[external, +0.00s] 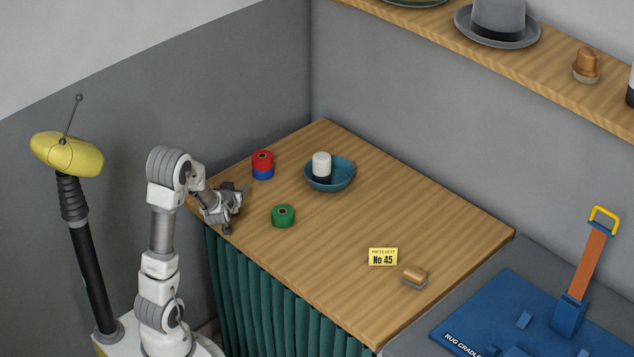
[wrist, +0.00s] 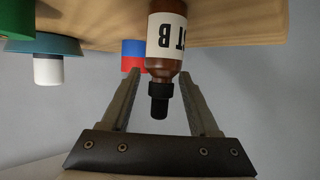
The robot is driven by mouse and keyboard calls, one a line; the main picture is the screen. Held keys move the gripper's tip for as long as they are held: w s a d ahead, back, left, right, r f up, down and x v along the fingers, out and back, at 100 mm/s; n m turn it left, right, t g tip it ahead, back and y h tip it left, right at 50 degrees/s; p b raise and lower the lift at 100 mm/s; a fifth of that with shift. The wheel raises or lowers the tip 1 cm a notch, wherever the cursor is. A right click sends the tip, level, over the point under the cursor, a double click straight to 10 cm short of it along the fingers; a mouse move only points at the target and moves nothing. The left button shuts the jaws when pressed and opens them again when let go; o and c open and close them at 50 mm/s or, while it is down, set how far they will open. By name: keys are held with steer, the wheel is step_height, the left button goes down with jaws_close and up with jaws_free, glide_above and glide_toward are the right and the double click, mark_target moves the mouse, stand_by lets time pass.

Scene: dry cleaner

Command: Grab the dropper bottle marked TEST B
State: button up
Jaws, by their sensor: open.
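The dropper bottle (wrist: 166,45) is brown with a black cap and a white label whose visible letters read "T B". The wrist view is upside down, with the tabletop at the top. My gripper (wrist: 160,75) is open, a finger on each side of the bottle's neck and cap, with visible gaps and no clear contact. In the external view my gripper (external: 232,206) is low over the table's left edge. I cannot make out the bottle there; the gripper seems to hide it.
A red-and-blue spool (external: 262,165), a green spool (external: 283,216) and a teal bowl (external: 345,184) with a white-and-black container (external: 321,163) stand nearby. A yellow "No 45" card (external: 383,257) and a small brush (external: 414,275) are farther right. The wooden table (external: 430,215) is otherwise clear.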

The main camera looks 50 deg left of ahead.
jaws_close()
stand_by(0.3)
